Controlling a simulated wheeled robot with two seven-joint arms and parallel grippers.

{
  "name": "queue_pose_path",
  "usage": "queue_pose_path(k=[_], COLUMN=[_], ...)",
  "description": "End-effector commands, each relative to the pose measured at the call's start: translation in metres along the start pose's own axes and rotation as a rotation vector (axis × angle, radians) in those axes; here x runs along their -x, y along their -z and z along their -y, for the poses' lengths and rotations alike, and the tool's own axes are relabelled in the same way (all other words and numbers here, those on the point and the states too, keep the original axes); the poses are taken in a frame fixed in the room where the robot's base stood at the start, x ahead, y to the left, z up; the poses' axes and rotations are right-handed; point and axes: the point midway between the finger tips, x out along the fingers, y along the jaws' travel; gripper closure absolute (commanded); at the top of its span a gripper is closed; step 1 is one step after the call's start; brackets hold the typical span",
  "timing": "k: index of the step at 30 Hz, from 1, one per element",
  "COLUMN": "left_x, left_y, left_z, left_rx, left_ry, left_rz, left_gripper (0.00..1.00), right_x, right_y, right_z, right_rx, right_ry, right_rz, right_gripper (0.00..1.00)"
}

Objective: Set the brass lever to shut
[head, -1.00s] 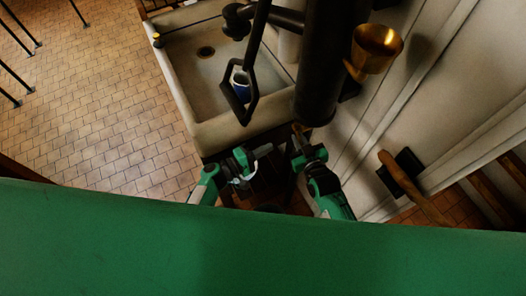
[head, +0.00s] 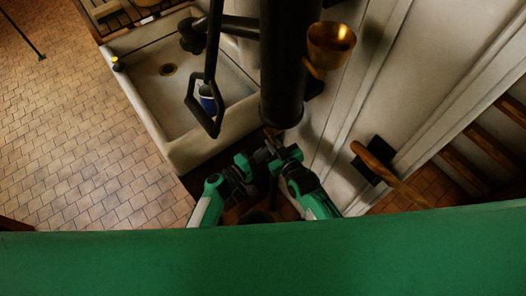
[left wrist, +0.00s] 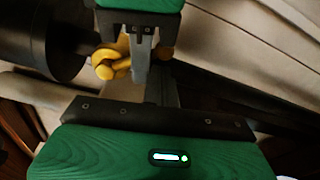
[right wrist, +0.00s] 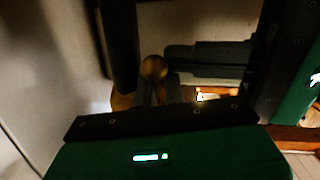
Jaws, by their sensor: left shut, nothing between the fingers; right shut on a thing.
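The brass lever (left wrist: 108,62) has a rounded knob and sits beside the dark cylinder in the left wrist view. Its ball end (right wrist: 153,68) shows at my right gripper's fingers in the right wrist view. My right gripper (head: 270,138) is shut on the lever, just below the lower end of the black column (head: 283,75). My left gripper (head: 262,158) is shut and empty, close beside the right one. Its fingers (left wrist: 165,92) point toward the right gripper's fingers in the left wrist view. The lever is mostly hidden in the head view, and its exact angle cannot be told.
A brass cup (head: 331,45) hangs right of the column. A wooden bar (head: 385,172) juts from the right wall. The tiled floor (head: 75,150) is open.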

Motion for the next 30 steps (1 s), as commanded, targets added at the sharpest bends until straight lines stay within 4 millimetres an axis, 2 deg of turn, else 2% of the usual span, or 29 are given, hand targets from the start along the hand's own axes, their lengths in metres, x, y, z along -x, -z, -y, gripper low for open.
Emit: queue_pose_path(k=[7,14,15,16,26,30], left_x=[-0.002,-0.004,-0.004,-0.004,-0.003,-0.002], left_y=[-0.013,-0.017,-0.017,-0.017,-0.013,-0.011], left_z=[-0.002,-0.002,-0.002,-0.002,-0.002,0.004], left_rx=[0.057,0.061,0.061,0.061,0.059,0.059], left_ry=[0.002,0.000,0.000,0.000,0.002,0.003], left_rz=[0.002,0.011,0.012,0.012,0.004,0.002], left_gripper=[1.00,1.00,1.00,1.00,1.00,1.00], right_x=[0.000,-0.001,-0.001,-0.001,0.000,-0.001], right_y=[0.001,0.001,0.001,0.001,0.000,-0.003], right_z=[0.000,0.000,0.000,0.000,0.000,0.001], right_rx=[0.000,0.000,0.000,0.000,0.000,-0.002], right_ry=[0.000,0.000,0.000,0.000,0.000,-0.001], right_rz=[-0.001,-0.001,-0.001,-0.001,-0.001,-0.012], right_gripper=[1.00,1.00,0.82,0.79,0.79,0.79])
